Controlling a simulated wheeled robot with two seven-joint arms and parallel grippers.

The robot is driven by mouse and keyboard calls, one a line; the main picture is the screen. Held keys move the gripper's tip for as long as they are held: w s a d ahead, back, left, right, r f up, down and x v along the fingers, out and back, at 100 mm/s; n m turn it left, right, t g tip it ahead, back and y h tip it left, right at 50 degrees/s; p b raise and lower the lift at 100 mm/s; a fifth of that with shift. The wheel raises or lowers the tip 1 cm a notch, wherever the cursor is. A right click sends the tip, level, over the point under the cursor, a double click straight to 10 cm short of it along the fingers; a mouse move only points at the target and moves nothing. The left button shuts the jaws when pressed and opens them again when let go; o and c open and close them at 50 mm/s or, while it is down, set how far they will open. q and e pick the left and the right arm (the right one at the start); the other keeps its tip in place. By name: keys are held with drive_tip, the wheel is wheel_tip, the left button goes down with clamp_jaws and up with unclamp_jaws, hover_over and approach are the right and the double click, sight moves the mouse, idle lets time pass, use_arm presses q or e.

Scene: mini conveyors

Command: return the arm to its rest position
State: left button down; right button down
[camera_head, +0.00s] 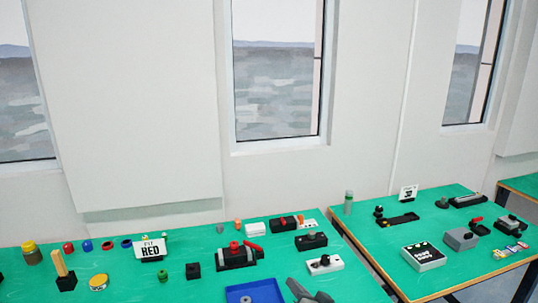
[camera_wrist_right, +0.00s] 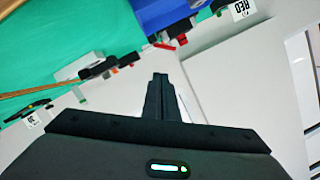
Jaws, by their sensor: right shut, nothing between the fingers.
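My right gripper (camera_head: 309,293) shows as a dark grey shape at the bottom edge of the head view, over the front of the near green table (camera_head: 205,288). Most of it and the arm are cut off by the frame. In the right wrist view the two dark fingers (camera_wrist_right: 160,82) are together with nothing between them. They appear apart from the objects on the table. My left gripper is not in the head view.
A blue tray (camera_head: 253,292) lies left of the right gripper. A white box with a black knob (camera_head: 325,264) is just behind it. A "RED" sign (camera_head: 151,248) and several small parts stand farther left. A second green table (camera_head: 375,240) with devices is at right.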

drive_tip(key=s+d+f+n+g+h, duration=0.1)
drive_tip(key=s+d+f+g+h, duration=0.15)
drive_tip(key=s+f, duration=0.6)
drive_tip(key=s+d+f+n+g+h, duration=0.15)
drive_tip(key=s+d+f, duration=0.3)
drive_tip(key=s, duration=0.65)
drive_tip(key=s+d+f+n+g+h, duration=0.1)
drive_tip(key=s+d+g, duration=0.15)
drive_tip(key=s, duration=0.55)
drive_tip(key=s+d+f+g, duration=0.2)
drive_tip(key=s+d, duration=0.1)
drive_tip(key=s, duration=0.5)
drive_tip(key=s+d+f+n+g+h, duration=0.1)
drive_tip(key=s+d+g, duration=0.15)
drive_tip(key=s, duration=0.65)
wheel_tip(320, 180, down, 32)
drive_tip(key=s+r+g+b, duration=0.1)
drive_tip(key=b, duration=0.1)
drive_tip(key=s+d+f+g+b, duration=0.1)
drive_tip(key=s+d+f, duration=0.2)
drive_tip(key=s+f, duration=1.4)
drive_tip(key=shift+s+d+f+b, duration=0.15)
drive_tip(key=shift+s+f+b, duration=0.2)
drive_tip(key=shift+f, duration=0.4)
drive_tip(key=shift+n, duration=0.25)
